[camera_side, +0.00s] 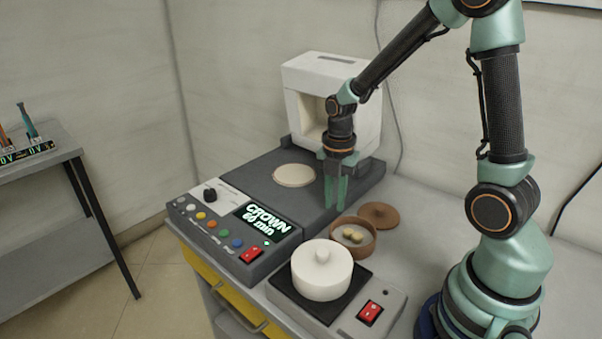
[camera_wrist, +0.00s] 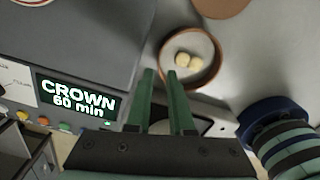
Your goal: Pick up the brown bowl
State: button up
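The brown bowl (camera_side: 353,238) stands upright on the grey worktop and holds small pale yellow round pieces (camera_side: 354,235). The bowl also shows in the wrist view (camera_wrist: 214,83), just beyond my fingertips and a little to the right. My gripper (camera_side: 335,205) points down above the edge of the dark machine, behind and left of the bowl in the side view. In the wrist view my gripper (camera_wrist: 163,75) has its two green fingers apart with nothing between them. It is not touching the bowl.
A brown round lid (camera_side: 380,215) lies behind the bowl. A white lidded pot (camera_side: 322,270) sits on a hotplate in front of it. The dark machine with the "CROWN 60 min" display (camera_side: 266,218) is at left, with a pale disc (camera_side: 294,176) on top. A white housing (camera_side: 300,100) stands behind.

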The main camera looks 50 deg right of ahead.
aim_at(334, 223)
jog(key=shift+w+d+f, duration=0.1)
jog(key=shift+d+f, duration=0.05)
jog(key=shift+f, duration=1.55)
jog(key=shift+d+f, duration=0.15)
jog(key=shift+f, duration=1.55)
grip_shut()
